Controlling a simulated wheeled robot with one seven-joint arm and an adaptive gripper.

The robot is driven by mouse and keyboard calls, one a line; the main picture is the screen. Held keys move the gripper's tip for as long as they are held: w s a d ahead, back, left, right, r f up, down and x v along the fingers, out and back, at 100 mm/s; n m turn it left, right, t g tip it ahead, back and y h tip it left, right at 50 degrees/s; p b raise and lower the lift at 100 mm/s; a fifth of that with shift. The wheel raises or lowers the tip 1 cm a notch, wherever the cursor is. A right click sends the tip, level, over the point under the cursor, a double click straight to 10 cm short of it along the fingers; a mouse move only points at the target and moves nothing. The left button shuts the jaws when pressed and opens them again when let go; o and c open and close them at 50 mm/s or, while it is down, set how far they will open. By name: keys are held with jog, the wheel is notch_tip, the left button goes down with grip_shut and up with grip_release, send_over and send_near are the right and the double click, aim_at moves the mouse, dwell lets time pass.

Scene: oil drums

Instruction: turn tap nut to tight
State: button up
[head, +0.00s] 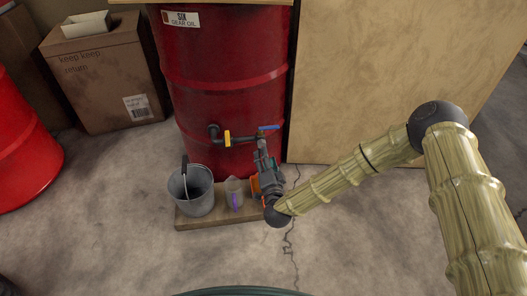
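A tap assembly (245,139) of dark pipe comes out of the lower front of a red drum (228,85) labelled gear oil. It has a yellow handle (227,138) in its middle and a blue handle (268,128) at its right end. The tap nut cannot be told apart from the fittings at this size. My gripper (262,149) reaches up from below to the right end of the tap, just under the blue handle. Its fingertips are close to or at the pipe there. Contact and finger opening are too small to tell.
A grey bucket (177,199) and a clear jug (233,191) with a purple mark stand on a wooden board (205,222) below the tap. A cardboard box (104,75) and another red drum (22,140) are to the left. A wooden panel (390,65) stands to the right.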

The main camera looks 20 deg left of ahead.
jog(key=shift+v, duration=2.65)
jog(key=s+d+f+n+g+h, duration=0.3)
jog(key=s+d+f+n+g, duration=0.5)
jog(key=s+d+f, duration=1)
jog(key=s+d+r+m+g+h, duration=0.15)
jog(key=s+d+g+h, duration=0.5)
jog(key=s+d, duration=1.4)
notch_tip(320, 180, up, 33)
jog(key=w+d+g+y+p, duration=0.1)
jog(key=p, duration=3.1)
jog(key=shift+w+d+g+y+p, duration=0.2)
jog(key=shift+w+g+y+p, duration=0.05)
jog(key=shift+g+y+p, duration=0.1)
